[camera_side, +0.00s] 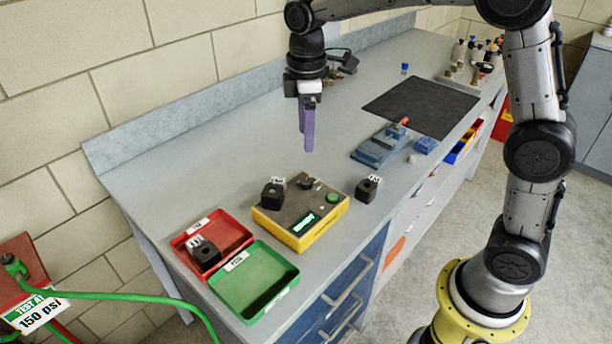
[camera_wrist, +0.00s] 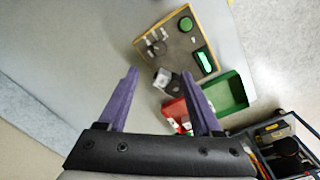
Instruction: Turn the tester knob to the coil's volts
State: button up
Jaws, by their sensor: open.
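The tester is a yellow box with a dark top (camera_side: 325,199), on the bench below and slightly left of my gripper. A dark knob (camera_side: 307,182) stands at the back of its top, beside a lit green screen (camera_side: 306,222) and a round green button (camera_side: 333,198). A black coil (camera_side: 272,196) with pale prongs stands at the tester's left end. Its volts marking is too small to read. My gripper (camera_side: 307,150) has purple fingers pointing down, apart and empty, well above the bench. In the wrist view, the tester (camera_wrist: 177,50) lies beyond the spread fingertips (camera_wrist: 160,74).
Another black coil (camera_side: 368,189) stands right of the tester. A red tray (camera_side: 233,231) holds a third coil (camera_side: 204,253); a green tray (camera_side: 272,262) in front is empty. A blue tool (camera_side: 377,149) and black mat (camera_side: 420,106) lie farther right. Bench left of my gripper is clear.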

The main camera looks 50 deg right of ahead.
aim_at(306, 181)
notch_tip(306, 181, down, 13)
jog(key=shift+w+d+r, duration=0.1)
jog(key=shift+w+d, duration=0.05)
dwell(0.4)
grip_shut()
